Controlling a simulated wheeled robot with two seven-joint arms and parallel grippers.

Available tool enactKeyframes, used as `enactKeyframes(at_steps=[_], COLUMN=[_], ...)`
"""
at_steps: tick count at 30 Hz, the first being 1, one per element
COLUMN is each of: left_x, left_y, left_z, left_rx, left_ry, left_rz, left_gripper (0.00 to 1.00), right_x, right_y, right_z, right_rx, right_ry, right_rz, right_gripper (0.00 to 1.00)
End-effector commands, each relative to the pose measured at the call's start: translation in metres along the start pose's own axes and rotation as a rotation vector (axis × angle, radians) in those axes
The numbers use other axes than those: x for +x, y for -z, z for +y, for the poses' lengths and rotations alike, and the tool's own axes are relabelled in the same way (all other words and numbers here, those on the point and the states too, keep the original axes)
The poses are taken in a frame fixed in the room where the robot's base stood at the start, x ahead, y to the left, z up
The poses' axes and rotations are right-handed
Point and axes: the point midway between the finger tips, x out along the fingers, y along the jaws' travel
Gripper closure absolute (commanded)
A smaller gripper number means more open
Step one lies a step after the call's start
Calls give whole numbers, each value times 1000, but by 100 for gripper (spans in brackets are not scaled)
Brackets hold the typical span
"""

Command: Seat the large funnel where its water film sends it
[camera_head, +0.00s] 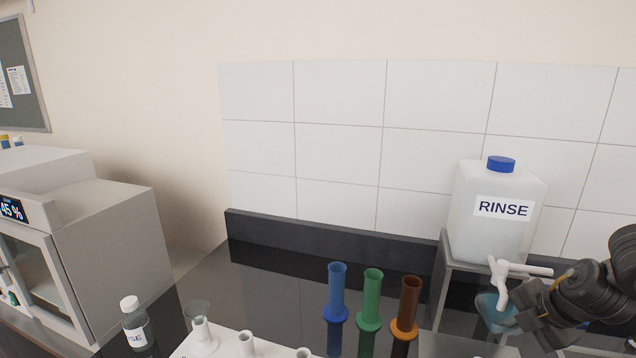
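A pale blue, see-through funnel-like piece (491,308) shows right under the white tap (503,283) of the rinse container. It seems to be the large funnel; its lower end is hard to make out. My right gripper (528,318) is at its right side and appears shut on it, with the finger contact partly hidden. My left gripper is not in view.
The white RINSE container (497,225) stands on a grey stand (440,285). Blue (337,290), green (372,298) and brown (409,303) tubes stand mid-counter. A small labelled bottle (135,325) and a grey cabinet (105,240) are left. The counter behind the tubes is clear.

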Motion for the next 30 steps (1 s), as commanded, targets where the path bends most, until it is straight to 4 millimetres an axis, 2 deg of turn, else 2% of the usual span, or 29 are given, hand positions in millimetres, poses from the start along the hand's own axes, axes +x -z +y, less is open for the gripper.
enactKeyframes(at_steps=[1, 6, 14, 18, 26, 30], left_x=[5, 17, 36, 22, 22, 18], left_y=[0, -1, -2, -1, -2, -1], left_z=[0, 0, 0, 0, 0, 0], left_rx=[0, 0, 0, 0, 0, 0], left_ry=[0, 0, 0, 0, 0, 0], left_rz=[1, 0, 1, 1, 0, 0], left_gripper=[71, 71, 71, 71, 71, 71], right_x=[13, 45, 87, 86, 80, 68], right_y=[0, 0, 0, 0, 0, -1], right_z=[-10, -28, -51, -51, -50, -43], right_rx=[2, 2, 1, 1, 1, 0], right_ry=[7, 5, 3, 2, 1, 0], right_rz=[1, 2, 1, 0, 0, -1], right_gripper=[100, 100, 100, 100, 100, 100])
